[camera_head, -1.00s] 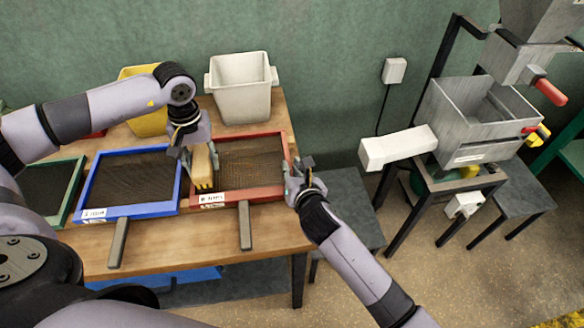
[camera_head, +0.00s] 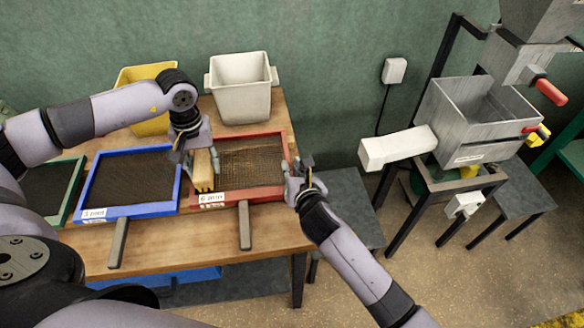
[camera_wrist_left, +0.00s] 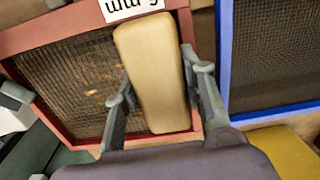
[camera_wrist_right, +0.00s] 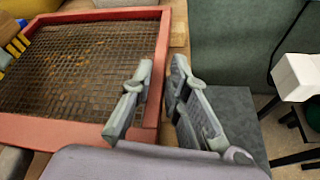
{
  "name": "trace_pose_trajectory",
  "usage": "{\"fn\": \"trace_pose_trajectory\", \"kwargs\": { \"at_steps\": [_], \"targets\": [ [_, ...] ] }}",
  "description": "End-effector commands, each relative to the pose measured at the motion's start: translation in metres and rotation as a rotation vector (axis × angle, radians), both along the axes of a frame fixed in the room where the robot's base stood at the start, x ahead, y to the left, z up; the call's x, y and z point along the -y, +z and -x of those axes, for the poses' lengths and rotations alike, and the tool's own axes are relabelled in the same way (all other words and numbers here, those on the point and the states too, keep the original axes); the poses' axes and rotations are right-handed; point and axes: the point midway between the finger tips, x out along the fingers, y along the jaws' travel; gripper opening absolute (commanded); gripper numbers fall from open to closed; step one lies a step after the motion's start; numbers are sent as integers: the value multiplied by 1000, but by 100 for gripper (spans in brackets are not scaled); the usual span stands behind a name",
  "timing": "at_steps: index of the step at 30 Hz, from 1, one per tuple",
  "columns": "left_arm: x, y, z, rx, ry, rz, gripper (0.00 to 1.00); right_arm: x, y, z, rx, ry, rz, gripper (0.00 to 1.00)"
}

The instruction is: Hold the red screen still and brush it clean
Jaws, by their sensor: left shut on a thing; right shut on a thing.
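The red screen (camera_head: 287,152) lies on the wooden table, a red frame around dark mesh with a handle toward the front. Brownish bits show on its mesh in the left wrist view (camera_wrist_left: 75,85). My left gripper (camera_head: 194,158) is shut on the brush (camera_head: 204,168), a tan wooden block, at the left side of the red screen. The brush also shows between the fingers in the left wrist view (camera_wrist_left: 155,75). My right gripper (camera_wrist_right: 160,85) is shut on the right rim of the red screen, one finger inside and one outside. The brush's bristles show at the edge of the right wrist view (camera_wrist_right: 14,48).
A blue screen (camera_head: 172,205) lies just left of the red one, with a green screen (camera_head: 62,212) beyond it. A white bin (camera_head: 240,95) and a yellow bin (camera_head: 148,122) stand behind. A grey machine (camera_head: 470,115) stands at right.

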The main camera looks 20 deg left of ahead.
Motion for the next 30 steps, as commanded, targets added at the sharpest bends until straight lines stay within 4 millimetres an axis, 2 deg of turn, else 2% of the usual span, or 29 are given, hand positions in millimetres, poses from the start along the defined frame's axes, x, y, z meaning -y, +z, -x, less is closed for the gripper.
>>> {"fn": "trace_pose_trajectory", "kwargs": {
  "at_steps": [30],
  "targets": [
    [0, -7, 0, 1, 0, 0, 7, 0, 1, 0, 0, -1, -4, 0]
  ]
}}
